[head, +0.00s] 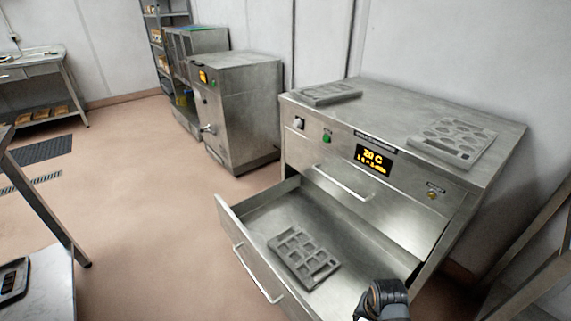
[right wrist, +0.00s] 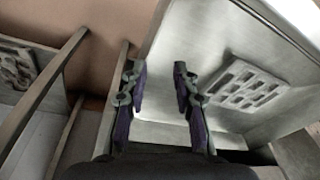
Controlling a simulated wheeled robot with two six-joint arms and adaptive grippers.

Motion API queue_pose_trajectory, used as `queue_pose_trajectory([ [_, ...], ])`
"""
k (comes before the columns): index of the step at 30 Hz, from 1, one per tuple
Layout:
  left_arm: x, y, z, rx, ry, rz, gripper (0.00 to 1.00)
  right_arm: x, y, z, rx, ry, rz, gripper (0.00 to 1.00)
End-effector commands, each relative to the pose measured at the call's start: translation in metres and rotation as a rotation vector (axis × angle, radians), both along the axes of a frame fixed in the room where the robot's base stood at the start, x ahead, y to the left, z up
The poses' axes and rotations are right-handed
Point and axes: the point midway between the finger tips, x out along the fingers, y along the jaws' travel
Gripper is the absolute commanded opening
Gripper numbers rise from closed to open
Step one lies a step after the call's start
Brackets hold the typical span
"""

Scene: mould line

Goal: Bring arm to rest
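My right gripper (right wrist: 158,75) is open in the right wrist view, with its two dark fingers apart and nothing between them. It is above or beside the open drawer (right wrist: 165,130), and I cannot tell how high. In the head view a dark part of it shows at the bottom right, by the drawer's right end; its fingertips cannot be made out there. A grey mould (head: 303,255) with several cavities lies in the open lower drawer (head: 350,287); it also shows in the right wrist view (right wrist: 248,87). My left gripper is not in view.
The steel cabinet (head: 410,195) has a lit display and two more moulds, one at back left (head: 330,93) and one at right (head: 453,138), on top. Another steel machine (head: 240,110) stands behind. A table corner (head: 50,290) is at lower left. The floor between is clear.

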Motion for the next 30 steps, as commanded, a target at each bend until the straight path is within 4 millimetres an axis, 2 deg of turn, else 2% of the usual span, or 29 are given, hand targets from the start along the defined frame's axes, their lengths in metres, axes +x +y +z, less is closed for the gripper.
queue_pose_trajectory([
  [9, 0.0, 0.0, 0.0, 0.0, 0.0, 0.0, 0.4, -0.05, -0.021, 0.037, -0.106, -0.068, 0.314, 0.29],
  [18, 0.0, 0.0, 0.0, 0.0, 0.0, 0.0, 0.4, -0.087, -0.022, 0.079, -0.193, -0.118, 0.601, 0.29],
  [26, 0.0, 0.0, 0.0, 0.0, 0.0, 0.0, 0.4, -0.073, -0.029, 0.009, -0.178, -0.086, 0.581, 0.29],
  [30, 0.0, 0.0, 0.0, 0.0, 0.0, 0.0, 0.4, -0.071, -0.033, -0.036, -0.171, -0.066, 0.575, 0.29],
])
